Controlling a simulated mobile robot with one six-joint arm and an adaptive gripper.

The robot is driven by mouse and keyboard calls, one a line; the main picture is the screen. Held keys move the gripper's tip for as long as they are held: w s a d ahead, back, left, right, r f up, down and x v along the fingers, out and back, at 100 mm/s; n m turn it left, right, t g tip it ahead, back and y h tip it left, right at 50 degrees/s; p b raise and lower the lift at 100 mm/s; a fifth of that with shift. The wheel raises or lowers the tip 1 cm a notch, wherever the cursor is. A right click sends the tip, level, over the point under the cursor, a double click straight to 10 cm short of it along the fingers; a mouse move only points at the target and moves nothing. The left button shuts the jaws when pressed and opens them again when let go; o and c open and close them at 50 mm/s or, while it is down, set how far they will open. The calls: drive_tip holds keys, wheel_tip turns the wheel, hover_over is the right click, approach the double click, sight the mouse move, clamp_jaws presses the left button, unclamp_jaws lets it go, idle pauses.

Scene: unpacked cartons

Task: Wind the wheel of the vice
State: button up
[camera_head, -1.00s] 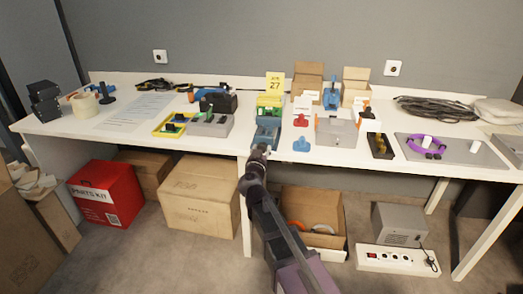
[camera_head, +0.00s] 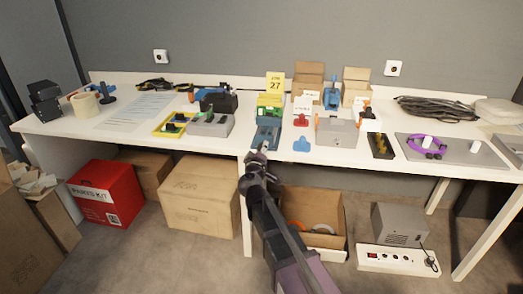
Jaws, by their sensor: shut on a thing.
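The vice (camera_head: 267,133) looks like the blue block at the front edge of the white table, with a green and yellow piece just behind it. My gripper (camera_head: 261,150) reaches up from below to the front of the blue block. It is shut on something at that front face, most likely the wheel. The wheel itself is hidden by my gripper and too small to make out.
A yellow sign (camera_head: 275,82) marked 27 stands behind the vice. A blue part (camera_head: 301,144) and a grey box (camera_head: 337,132) lie to the right. A grey device (camera_head: 211,124) is on the left. An open carton (camera_head: 327,255) sits below.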

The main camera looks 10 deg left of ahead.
drive_tip(key=n, duration=0.5)
drive_tip(key=shift+w+n, duration=0.1)
drive_tip(key=shift+n, duration=0.2)
drive_tip(key=n, duration=1.5)
drive_tip(key=shift+n, duration=0.4)
drive_tip(key=o, duration=1.1)
drive_tip(key=shift+f, duration=0.1)
drive_tip(key=shift+o, duration=0.2)
